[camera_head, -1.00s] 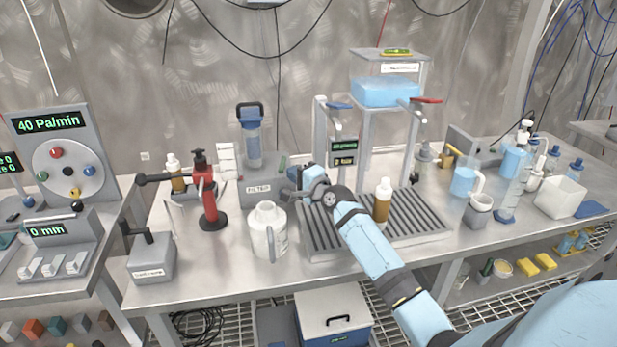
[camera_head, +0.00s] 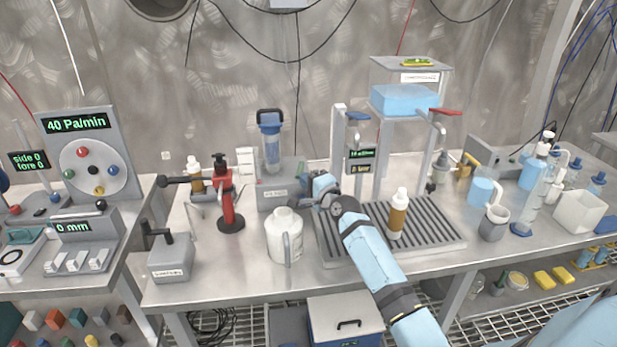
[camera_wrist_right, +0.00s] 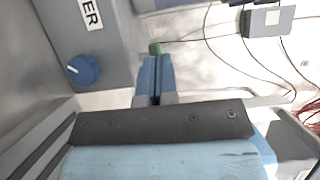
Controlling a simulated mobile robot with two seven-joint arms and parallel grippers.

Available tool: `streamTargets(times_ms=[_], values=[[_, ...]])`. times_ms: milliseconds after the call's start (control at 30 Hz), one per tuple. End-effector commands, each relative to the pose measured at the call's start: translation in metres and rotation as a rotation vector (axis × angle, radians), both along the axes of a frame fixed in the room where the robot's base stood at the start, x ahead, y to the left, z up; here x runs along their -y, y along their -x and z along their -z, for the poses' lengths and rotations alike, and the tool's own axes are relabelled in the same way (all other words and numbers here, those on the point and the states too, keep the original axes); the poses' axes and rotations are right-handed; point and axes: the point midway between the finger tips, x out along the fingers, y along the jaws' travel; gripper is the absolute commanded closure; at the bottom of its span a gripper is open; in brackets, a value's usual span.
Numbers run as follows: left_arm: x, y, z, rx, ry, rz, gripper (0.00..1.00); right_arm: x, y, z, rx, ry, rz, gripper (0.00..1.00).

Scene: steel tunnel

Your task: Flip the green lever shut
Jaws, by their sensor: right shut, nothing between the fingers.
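The green lever (camera_wrist_right: 155,48) shows in the right wrist view as a small green end just beyond my right fingertips, beside the grey filter box (camera_wrist_right: 100,45). My right gripper (camera_wrist_right: 154,70) is shut and empty, its blue fingers close together and pointing at the lever. Whether they touch it, I cannot tell. There I cannot make out the lever clearly. My left gripper is not in view.
A blue knob (camera_wrist_right: 84,70) sits on the box face. A white jug (camera_head: 284,238) stands in front of the box, and a red clamp stand (camera_head: 226,205) to its left. A brown bottle (camera_head: 398,215) stands on the ribbed drain tray (camera_head: 435,238) right of my arm.

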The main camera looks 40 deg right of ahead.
Motion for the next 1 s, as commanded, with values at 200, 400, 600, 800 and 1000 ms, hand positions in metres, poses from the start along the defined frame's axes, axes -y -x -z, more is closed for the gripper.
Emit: streamTargets(times_ms=[200, 400, 600, 800, 1000], values=[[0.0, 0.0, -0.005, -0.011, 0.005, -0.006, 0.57, -0.003, -0.001, -0.002, 0.001, -0.002, 0.031, 1.0], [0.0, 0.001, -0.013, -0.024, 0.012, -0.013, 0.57, -0.007, -0.004, -0.004, -0.001, 0.001, 0.065, 1.0], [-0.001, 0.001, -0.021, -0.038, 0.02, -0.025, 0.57, -0.015, -0.009, -0.005, 0.0, 0.0, 0.064, 1.0], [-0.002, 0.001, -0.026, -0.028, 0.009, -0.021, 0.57, -0.028, -0.02, -0.003, 0.001, -0.002, 0.062, 1.0], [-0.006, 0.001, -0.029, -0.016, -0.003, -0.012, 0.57, -0.037, -0.031, -0.001, 0.001, 0.0, 0.063, 1.0]])
